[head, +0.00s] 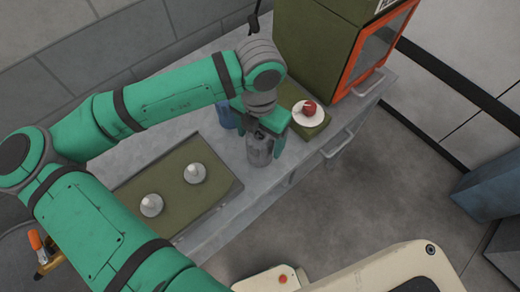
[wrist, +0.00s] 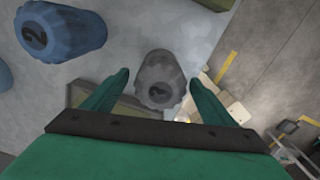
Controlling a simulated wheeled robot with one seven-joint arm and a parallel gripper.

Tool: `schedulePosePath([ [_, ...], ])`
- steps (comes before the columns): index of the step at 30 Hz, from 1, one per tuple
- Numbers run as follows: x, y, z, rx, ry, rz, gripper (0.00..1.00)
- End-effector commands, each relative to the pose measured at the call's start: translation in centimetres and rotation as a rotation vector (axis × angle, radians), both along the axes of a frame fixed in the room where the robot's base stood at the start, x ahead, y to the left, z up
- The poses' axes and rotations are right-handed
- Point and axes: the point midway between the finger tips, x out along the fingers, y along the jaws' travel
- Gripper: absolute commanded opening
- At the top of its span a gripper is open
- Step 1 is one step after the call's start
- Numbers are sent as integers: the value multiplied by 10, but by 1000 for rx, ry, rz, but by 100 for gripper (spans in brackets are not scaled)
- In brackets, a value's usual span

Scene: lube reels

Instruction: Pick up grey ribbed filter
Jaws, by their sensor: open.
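The grey ribbed filter (head: 260,153) stands on the grey worktop, under the end of my arm in the head view. In the wrist view the filter (wrist: 158,72) shows a dark mark on its end and lies between my two green fingers. My gripper (head: 264,130) is open, with its fingers on either side of the filter's upper part in the head view. The wrist view shows my gripper (wrist: 158,80) with a gap on both sides of the filter, so no grip is seen. Part of the filter's top is hidden by my gripper in the head view.
A blue ribbed filter (head: 226,116) stands close by on the left; it is marked 2 in the wrist view (wrist: 62,32). A green tray (head: 172,172) holds two pale cones. A green block (head: 312,128) bears a white disc with a red piece. A green cabinet (head: 312,38) stands behind.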

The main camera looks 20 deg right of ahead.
Motion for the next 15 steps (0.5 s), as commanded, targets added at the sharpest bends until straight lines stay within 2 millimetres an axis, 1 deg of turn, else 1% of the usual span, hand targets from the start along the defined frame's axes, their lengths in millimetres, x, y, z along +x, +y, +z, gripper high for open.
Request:
schedulePosePath([
  [1, -1, 0, -8, 2, 3, -1, 78],
  [3, 0, -1, -17, 0, 1, -1, 78],
  [6, 0, -1, -27, 0, 1, 0, 78],
  [9, 0, -1, -31, 0, 1, 0, 78],
  [15, 0, -1, -31, 0, 0, 0, 78],
])
